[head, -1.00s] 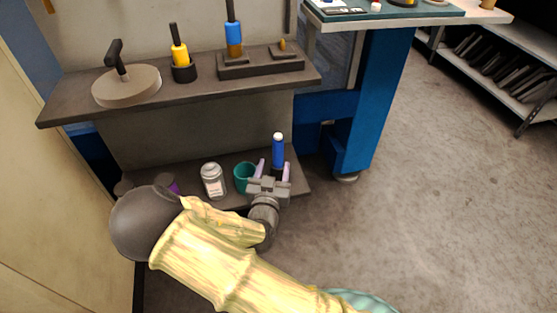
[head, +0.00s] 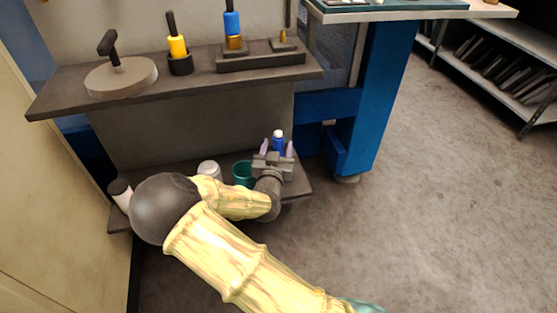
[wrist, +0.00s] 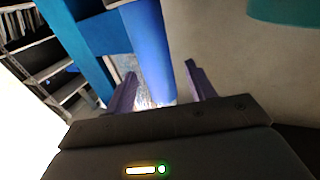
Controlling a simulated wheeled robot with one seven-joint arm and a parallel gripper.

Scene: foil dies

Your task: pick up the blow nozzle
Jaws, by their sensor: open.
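A blue cylinder with a white tip (head: 278,139), which I take to be the blow nozzle, stands upright on the lower shelf. My gripper (head: 277,149) is open, with one purple finger on each side of it in the head view. The gripper body hides its lower part there.
A teal cup (head: 241,173) stands just left of the gripper, and a grey-lidded jar (head: 209,169) beyond it. A dark-capped white container (head: 121,194) is at the shelf's left end. The upper shelf (head: 200,83) overhangs behind. A blue post (head: 362,95) stands to the right.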

